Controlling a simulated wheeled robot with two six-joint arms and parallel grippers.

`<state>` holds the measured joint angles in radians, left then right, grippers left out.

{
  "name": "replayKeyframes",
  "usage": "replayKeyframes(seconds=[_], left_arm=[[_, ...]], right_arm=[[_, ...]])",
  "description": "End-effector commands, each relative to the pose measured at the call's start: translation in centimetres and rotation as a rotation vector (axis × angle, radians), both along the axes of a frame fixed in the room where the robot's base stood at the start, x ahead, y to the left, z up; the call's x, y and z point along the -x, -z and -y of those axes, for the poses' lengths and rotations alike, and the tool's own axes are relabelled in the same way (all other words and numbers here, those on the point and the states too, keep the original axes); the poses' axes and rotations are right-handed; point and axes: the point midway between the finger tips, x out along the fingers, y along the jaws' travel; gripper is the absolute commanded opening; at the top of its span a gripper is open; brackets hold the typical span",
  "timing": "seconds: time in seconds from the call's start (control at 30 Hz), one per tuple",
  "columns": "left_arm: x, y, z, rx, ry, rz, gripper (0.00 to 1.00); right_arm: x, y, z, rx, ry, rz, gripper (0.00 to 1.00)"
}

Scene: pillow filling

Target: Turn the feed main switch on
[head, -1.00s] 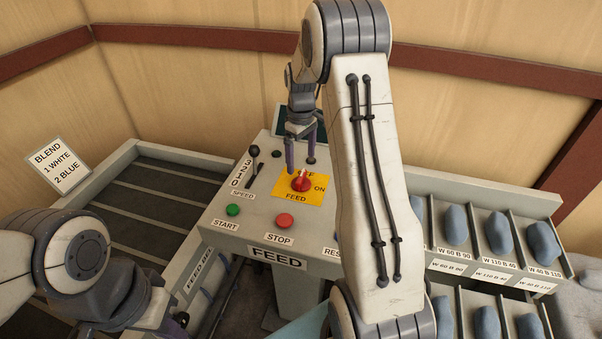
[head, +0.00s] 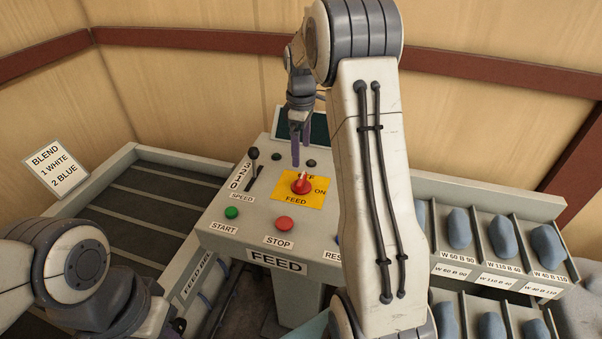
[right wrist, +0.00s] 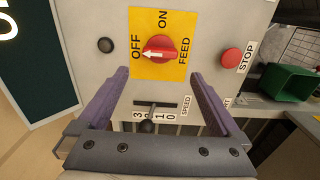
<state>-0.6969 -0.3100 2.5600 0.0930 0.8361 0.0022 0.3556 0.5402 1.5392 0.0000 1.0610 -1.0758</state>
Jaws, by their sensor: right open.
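The feed main switch is a red round knob (head: 301,185) with a white pointer on a yellow plate (head: 317,198) marked OFF, ON and FEED. In the right wrist view the knob (right wrist: 160,48) points its white arrow at OFF. My right gripper (head: 301,163) is open and empty, above and just behind the knob, apart from it. In the right wrist view its two purple fingers (right wrist: 160,75) are spread wide, with the knob beyond their tips. My left gripper (head: 176,325) shows only in part at the bottom left; its fingers cannot be made out.
The console carries a green START button (head: 232,212), a red STOP button (head: 285,223) and a black speed lever (head: 253,155) close to the switch. A dark screen (head: 288,124) stands behind. A slatted conveyor (head: 130,205) lies left; bins of blue-grey lumps (head: 459,228) lie right.

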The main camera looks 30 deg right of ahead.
Motion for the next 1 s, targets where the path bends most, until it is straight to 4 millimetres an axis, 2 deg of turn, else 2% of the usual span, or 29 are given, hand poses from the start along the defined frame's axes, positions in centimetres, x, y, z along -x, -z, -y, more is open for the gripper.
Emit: replayKeyframes(seconds=[0.17, 0.4, 0.6, 0.77, 1.0], left_arm=[[0.0, -0.7, 0.0, 0.0, 0.0, 0.0, 0.0], [0.0, -2.0, 0.0, 0.0, -0.001, 0.0, 0.0], [0.0, -2.7, 0.0, 0.0, 0.0, 0.0, 0.0], [0.0, -2.8, 0.0, 0.0, 0.001, 0.0, 0.0], [0.0, -2.8, 0.0, 0.0, 0.001, 0.0, 0.0]], right_arm=[[0.1, 2.0, -0.1, -0.003, -0.011, -0.006, 1.0], [0.2, 6.5, -0.1, -0.003, -0.009, -0.008, 1.0], [0.1, 9.3, -0.1, -0.002, -0.009, -0.006, 1.0], [0.1, 10.1, 0.0, -0.001, -0.008, -0.002, 1.0], [0.1, 10.3, 0.0, 0.0, -0.008, -0.001, 1.0]])
